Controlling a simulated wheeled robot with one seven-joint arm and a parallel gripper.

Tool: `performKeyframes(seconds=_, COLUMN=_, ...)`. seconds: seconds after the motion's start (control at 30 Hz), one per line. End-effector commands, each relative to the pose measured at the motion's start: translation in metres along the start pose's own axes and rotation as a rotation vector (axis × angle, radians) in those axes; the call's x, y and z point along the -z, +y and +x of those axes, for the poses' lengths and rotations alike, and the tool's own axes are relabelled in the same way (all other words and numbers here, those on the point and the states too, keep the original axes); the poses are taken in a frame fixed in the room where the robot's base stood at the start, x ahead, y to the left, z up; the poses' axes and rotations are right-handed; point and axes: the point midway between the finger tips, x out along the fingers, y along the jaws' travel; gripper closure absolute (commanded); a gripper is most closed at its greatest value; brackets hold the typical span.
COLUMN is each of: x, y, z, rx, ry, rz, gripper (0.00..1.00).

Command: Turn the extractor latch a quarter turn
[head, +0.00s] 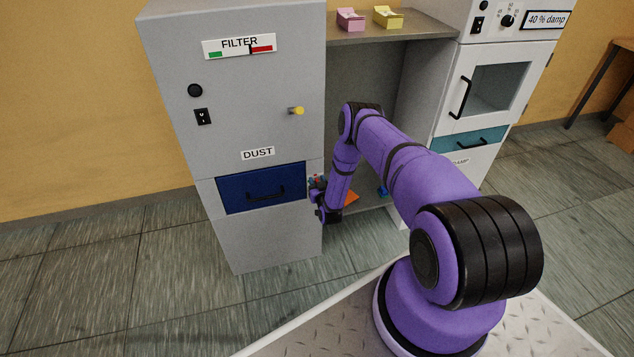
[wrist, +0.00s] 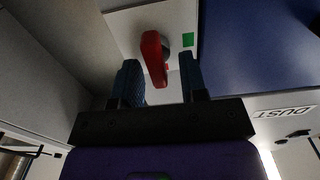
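The extractor latch (wrist: 153,58) is a red handle on a round grey pivot, set on a pale plate beside the blue dust drawer (head: 262,188). In the wrist view the handle points down toward my gripper, and a green mark (wrist: 188,40) lies right of the pivot. My gripper (wrist: 160,72) is open, its blue fingers apart on either side of the handle's lower end. I cannot tell whether either finger touches it. In the head view my gripper (head: 317,184) is small at the drawer's right edge, and the latch cannot be made out clearly.
The grey extractor cabinet (head: 235,110) has a yellow knob (head: 298,111) above the drawer. An open bay right of it holds an orange item (head: 351,198) and a blue item (head: 382,191). Pink (head: 350,20) and yellow (head: 388,17) boxes sit on the upper shelf (head: 400,29).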

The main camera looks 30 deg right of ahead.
Motion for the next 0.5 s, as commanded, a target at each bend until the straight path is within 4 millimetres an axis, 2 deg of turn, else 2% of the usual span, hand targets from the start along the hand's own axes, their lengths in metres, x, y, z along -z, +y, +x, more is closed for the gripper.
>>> performKeyframes(seconds=0.27, x=-0.0002, y=0.0000, z=0.0018, rx=0.000, ry=-0.001, rz=0.000, gripper=0.61)
performKeyframes(seconds=0.3, x=-0.0001, y=0.0000, z=0.0018, rx=0.000, ry=-0.001, rz=0.000, gripper=0.63)
performKeyframes(seconds=0.43, x=-0.0001, y=0.0000, z=0.0018, rx=0.000, ry=-0.001, rz=0.000, gripper=0.93)
performKeyframes(seconds=0.47, x=-0.0001, y=0.0001, z=0.0018, rx=0.000, ry=-0.001, rz=0.000, gripper=0.98)
performKeyframes(seconds=0.5, x=-0.0001, y=0.0001, z=0.0018, rx=0.000, ry=-0.001, rz=0.000, gripper=0.98)
